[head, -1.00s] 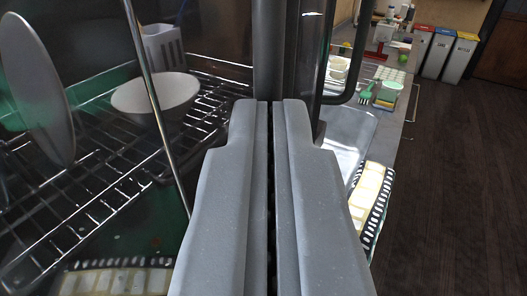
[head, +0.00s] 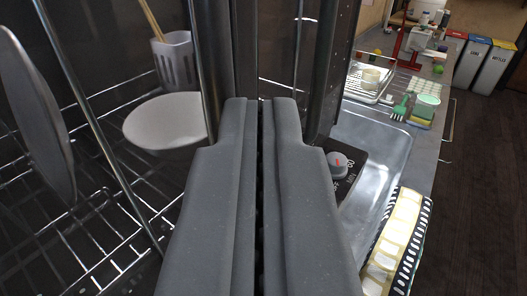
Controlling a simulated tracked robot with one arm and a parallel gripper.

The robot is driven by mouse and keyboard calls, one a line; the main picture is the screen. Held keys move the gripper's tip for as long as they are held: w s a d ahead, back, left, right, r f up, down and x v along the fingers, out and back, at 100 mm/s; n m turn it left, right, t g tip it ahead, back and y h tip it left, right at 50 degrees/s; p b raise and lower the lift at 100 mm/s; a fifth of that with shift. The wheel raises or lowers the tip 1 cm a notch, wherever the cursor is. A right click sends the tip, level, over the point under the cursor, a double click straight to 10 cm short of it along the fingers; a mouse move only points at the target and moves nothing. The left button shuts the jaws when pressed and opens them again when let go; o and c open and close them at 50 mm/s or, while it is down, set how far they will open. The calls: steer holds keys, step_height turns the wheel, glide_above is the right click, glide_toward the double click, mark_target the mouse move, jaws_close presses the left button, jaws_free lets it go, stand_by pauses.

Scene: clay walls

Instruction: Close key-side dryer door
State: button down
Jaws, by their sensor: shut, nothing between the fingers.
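The dish dryer fills the left and centre of the head view, with its wire rack (head: 95,225) visible inside. Dark upright parts of its frame or door (head: 341,65) stand just beyond my gripper; I cannot tell which of these is the key-side door. Another dark upright bar (head: 210,60) rises just left of the fingertips. My gripper (head: 261,100) is shut and empty, with its fingers pointing forward in the middle of the view. Its tips are close to these uprights; whether they touch is unclear. The fingers hide what lies behind them.
A dark plate (head: 35,110), a white bowl (head: 168,122) and a grey utensil holder (head: 174,60) are in the rack. A grey knob (head: 341,164), metal sink (head: 385,150), patterned cloth (head: 402,235) and counter clutter lie right. Bins (head: 478,60) stand far off; the floor (head: 485,190) is clear.

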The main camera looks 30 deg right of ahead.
steer(key=shift+w+a+r, duration=0.1)
steer(key=shift+w, duration=0.05)
stand_by(0.4)
steer(key=s+a+b, duration=0.1)
steer(key=s+b, duration=0.3)
steer(key=s, duration=1)
steer(key=s+a+r+n+t+y+b, duration=0.1)
steer(key=s+a+r+n+y+b, duration=0.15)
steer(key=a+r, duration=0.55)
steer(key=s+a+r+n+y+b, duration=0.15)
steer(key=s+a+r+y, duration=0.3)
steer(key=r, duration=0.55)
steer(key=s+a+r+b, duration=0.1)
steer(key=s+a+r, duration=0.1)
steer(key=s+r, duration=0.3)
steer(key=s+a+r+n+g+y+b, duration=0.1)
steer(key=s+r, duration=0.4)
steer(key=s, duration=0.9)
steer(key=shift+a+r+g+b, duration=0.3)
steer(key=shift+a+r+b, duration=0.1)
steer(key=shift+a+b, duration=0.3)
